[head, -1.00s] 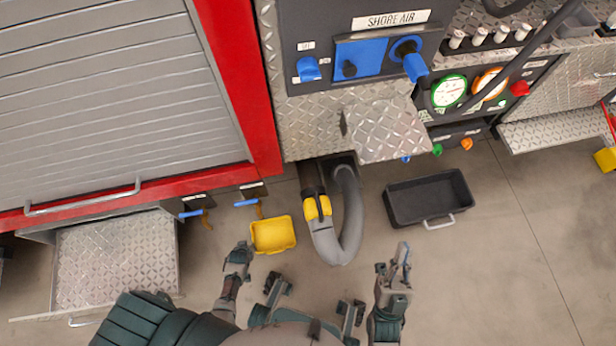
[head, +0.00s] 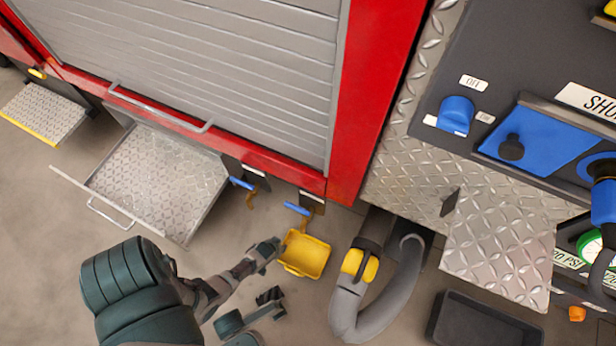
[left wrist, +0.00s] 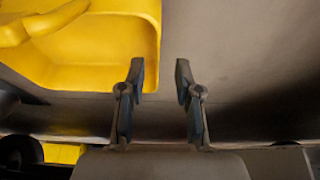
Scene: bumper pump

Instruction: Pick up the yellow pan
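The yellow pan (head: 305,257) sits on the floor below the red and grey truck side, left of the grey hose. It also fills the upper left of the left wrist view (left wrist: 110,72), with a thick yellow bar across its corner. My left gripper (head: 272,246) is at the pan's left side in the head view. In the left wrist view its two fingers (left wrist: 158,78) are apart with no object gripped. The pan's edge shows beside and partly behind the left finger; I cannot tell whether they touch.
A thick grey hose (head: 385,310) with a yellow collar curves beside the pan. A black tray (head: 485,325) lies farther right. Blue-handled valves (head: 297,209) hang just above the pan. A pulled-out tread-plate step (head: 160,180) is at left. Floor at lower left is clear.

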